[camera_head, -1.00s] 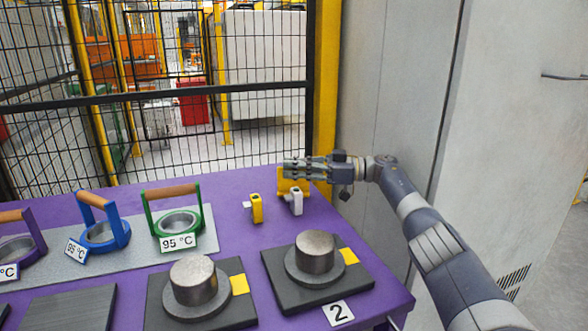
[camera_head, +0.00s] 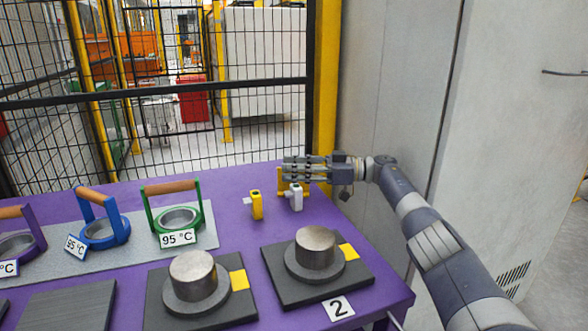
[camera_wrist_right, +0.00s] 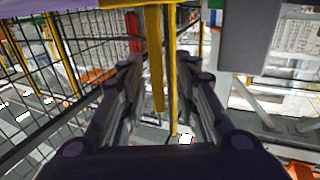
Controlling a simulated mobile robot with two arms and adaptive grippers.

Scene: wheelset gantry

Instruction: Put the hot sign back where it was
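A yellow piece (camera_head: 281,187), which may be the hot sign, shows at the table's back right corner. My right gripper (camera_head: 300,168) covers much of it, and no lettering can be read. The right gripper points left there, level, over the back edge. In the right wrist view its fingers (camera_wrist_right: 165,95) stand apart, with yellow upright strips (camera_wrist_right: 156,65) in the gap. I cannot tell whether one of these is the sign, and neither finger clearly touches them. My left gripper is out of view.
On the purple table (camera_head: 235,225) stand a yellow block (camera_head: 256,205), a white block (camera_head: 295,198), handled rings such as the green one (camera_head: 180,217), and two metal cylinders (camera_head: 193,275) on dark plates. A mesh fence (camera_head: 150,95) and a grey cabinet (camera_head: 390,90) stand close behind.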

